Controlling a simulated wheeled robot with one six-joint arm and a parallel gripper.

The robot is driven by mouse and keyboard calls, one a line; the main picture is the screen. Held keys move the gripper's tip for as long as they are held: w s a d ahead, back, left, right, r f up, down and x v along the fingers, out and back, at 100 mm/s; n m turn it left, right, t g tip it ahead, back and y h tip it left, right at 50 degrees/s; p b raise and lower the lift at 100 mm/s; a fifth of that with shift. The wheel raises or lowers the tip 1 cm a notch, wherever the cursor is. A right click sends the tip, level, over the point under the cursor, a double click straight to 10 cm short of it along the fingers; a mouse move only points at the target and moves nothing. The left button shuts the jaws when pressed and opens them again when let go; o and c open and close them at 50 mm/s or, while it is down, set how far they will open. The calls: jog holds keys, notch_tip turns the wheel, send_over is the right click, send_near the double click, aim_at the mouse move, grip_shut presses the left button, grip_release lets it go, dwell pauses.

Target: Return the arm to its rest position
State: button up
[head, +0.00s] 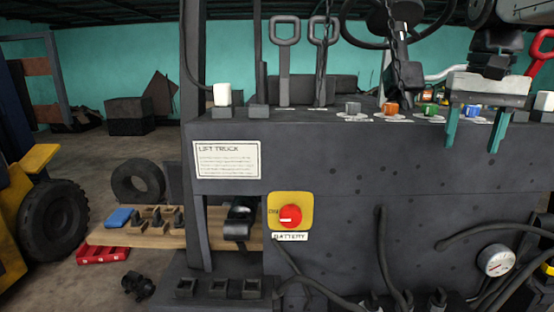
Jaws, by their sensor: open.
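My gripper (475,130) is at the upper right of the head view, in front of the forklift's dark panel (340,165). Its two teal fingers point down and stand wide apart. Nothing is held between them. A blue knob (471,111) on the panel's top shows between the fingers, behind them. My arm comes in from the top right, and part of it is cut off by the picture's edge.
White, orange and green knobs and two grey levers (284,60) stand on the panel top. A chain (395,60) hangs near the steering wheel. A red battery switch (290,216) is on the panel front. A gauge (496,260) and loose cables are at the lower right.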

jog(key=s+a+f+n, duration=0.2)
jog(key=s+a+f, duration=0.1)
jog(key=s+f, duration=0.6)
jog(key=s+a+f+n+t, duration=0.1)
jog(key=s+a+f, duration=0.3)
jog(key=s+f, duration=0.5)
jog(key=s+n, duration=0.1)
jog(key=s, duration=0.1)
jog(key=shift+s+a+f, duration=0.3)
jog(key=shift+s+f, duration=0.05)
